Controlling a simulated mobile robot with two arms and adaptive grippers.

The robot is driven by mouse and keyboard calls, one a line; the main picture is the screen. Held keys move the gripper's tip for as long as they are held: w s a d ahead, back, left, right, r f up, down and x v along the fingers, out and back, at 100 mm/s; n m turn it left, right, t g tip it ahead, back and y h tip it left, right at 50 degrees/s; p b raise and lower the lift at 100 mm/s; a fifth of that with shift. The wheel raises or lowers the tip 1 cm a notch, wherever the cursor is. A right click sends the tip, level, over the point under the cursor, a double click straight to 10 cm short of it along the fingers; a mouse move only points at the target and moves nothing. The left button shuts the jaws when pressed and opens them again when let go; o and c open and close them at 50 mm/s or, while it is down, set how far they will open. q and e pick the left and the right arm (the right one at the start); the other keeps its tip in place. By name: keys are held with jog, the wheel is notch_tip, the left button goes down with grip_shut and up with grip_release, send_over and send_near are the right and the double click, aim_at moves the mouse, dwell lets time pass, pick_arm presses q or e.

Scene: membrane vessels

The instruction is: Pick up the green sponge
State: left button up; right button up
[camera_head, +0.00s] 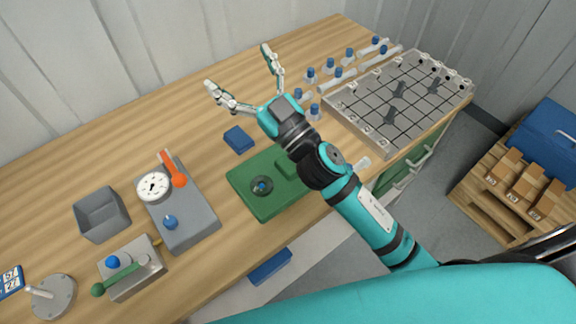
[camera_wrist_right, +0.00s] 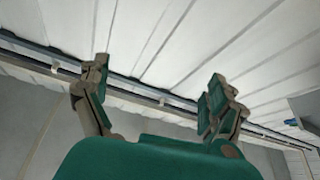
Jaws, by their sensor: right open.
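No separate green sponge stands out clearly. A flat green board or case (camera_head: 248,205) lies near the front edge of the bench in the head view, with a dark round fitting (camera_head: 262,186) on it. A raised green block (camera_head: 287,167) shows at its right, partly beside my arm; I cannot tell whether it is the sponge. My right gripper (camera_head: 237,65) is open and empty, beyond the green board towards the back wall. Its spread fingers also show in the right wrist view (camera_wrist_right: 158,75), with only wall behind them. My left gripper is not in view.
A dark blue block (camera_head: 239,139) lies left of my arm. A grey gauge unit (camera_head: 192,222), a grey open bin (camera_head: 101,214) and a valve block (camera_head: 132,268) stand left. A metal grid tray (camera_head: 396,98) and several blue-capped vials are right. The back left bench is clear.

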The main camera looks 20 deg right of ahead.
jog(key=s+a+r+n+g+y, duration=0.1)
jog(key=s+a+n+g+y, duration=0.35)
jog(key=a+n+g, duration=0.3)
jog(key=s+a+n+g+y, duration=0.3)
jog(key=a+n+g+y, duration=0.25)
jog(key=n+g, duration=0.35)
jog(key=m+g+h+p, duration=0.3)
jog(key=g+h, duration=0.1)
jog(key=h, duration=1.6)
send_over(285, 166)
jog(key=f, duration=2.5)
jog(key=shift+w+d+f, duration=0.25)
jog(key=shift+d+f, duration=0.05)
jog(key=shift+d, duration=0.05)
jog(key=f+p, duration=0.2)
jog(key=f, duration=0.2)
jog(key=shift+s+a+f+p, duration=0.25)
jog(key=shift+a+f+p, duration=0.1)
jog(key=shift+f+p, duration=0.05)
jog(key=shift+f, duration=0.3)
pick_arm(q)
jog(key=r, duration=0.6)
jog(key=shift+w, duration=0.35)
pick_arm(e)
jog(key=c, duration=1)
